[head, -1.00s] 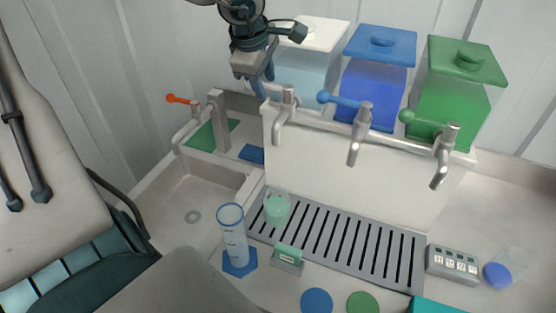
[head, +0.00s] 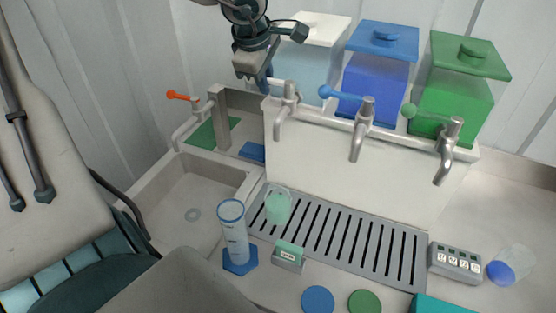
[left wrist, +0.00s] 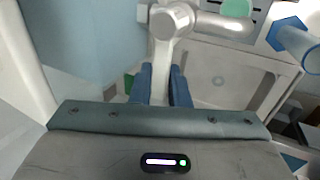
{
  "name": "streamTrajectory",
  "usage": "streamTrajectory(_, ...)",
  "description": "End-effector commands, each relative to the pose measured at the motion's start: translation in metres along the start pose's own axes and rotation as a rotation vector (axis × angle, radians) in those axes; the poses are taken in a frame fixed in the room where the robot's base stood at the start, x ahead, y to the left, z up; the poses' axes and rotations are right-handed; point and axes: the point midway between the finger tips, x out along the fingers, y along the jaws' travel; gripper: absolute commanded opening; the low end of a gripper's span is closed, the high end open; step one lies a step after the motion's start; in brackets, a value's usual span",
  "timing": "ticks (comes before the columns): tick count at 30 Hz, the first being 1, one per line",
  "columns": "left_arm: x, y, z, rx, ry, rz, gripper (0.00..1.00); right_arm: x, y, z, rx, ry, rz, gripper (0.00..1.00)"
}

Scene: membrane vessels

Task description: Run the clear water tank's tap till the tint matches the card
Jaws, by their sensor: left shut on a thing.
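The clear water tank (head: 308,72) has a pale lid and stands leftmost of the three tanks. Its metal tap (head: 282,115) hangs over the drip tray. My left gripper (head: 265,82) is shut on the tap's lever, left of the tap body; in the left wrist view the blue fingers (left wrist: 164,86) sit on either side of it, below the tap (left wrist: 170,22). A clear cup (head: 278,206) with pale green liquid stands on the tray below this tap. No water stream is distinguishable. The tint card (head: 289,254), pale green, stands in a grey holder in front. My right gripper is not in view.
Blue (head: 375,85) and green (head: 452,105) tanks with taps stand to the right. A tall measuring cylinder (head: 234,235) stands left of the card, beside the sink (head: 190,195). A counter box (head: 455,262) and a clear blue-ended vessel (head: 510,265) are at right.

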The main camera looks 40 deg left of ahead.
Motion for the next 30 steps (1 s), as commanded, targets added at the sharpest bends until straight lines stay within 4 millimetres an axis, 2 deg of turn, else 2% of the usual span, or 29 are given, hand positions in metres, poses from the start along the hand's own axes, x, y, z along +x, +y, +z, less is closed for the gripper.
streamTrajectory(9, 0.001, -0.009, 0.001, -0.144, 0.065, 0.004, 0.00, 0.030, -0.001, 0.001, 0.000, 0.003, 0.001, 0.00)
streamTrajectory(16, -0.005, -0.011, 0.002, -0.218, 0.092, 0.001, 0.00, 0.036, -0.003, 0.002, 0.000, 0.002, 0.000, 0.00)
streamTrajectory(20, -0.005, -0.011, 0.002, -0.219, 0.092, 0.001, 0.00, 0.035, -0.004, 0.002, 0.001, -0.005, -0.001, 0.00)
streamTrajectory(21, -0.010, -0.010, 0.002, -0.239, 0.104, -0.002, 0.00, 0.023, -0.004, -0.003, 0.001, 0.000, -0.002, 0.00)
streamTrajectory(24, -0.012, -0.013, 0.004, -0.292, 0.127, -0.002, 0.00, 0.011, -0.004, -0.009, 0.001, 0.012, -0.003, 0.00)
streamTrajectory(30, -0.012, -0.015, 0.004, -0.352, 0.153, -0.001, 0.00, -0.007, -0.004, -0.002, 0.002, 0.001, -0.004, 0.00)
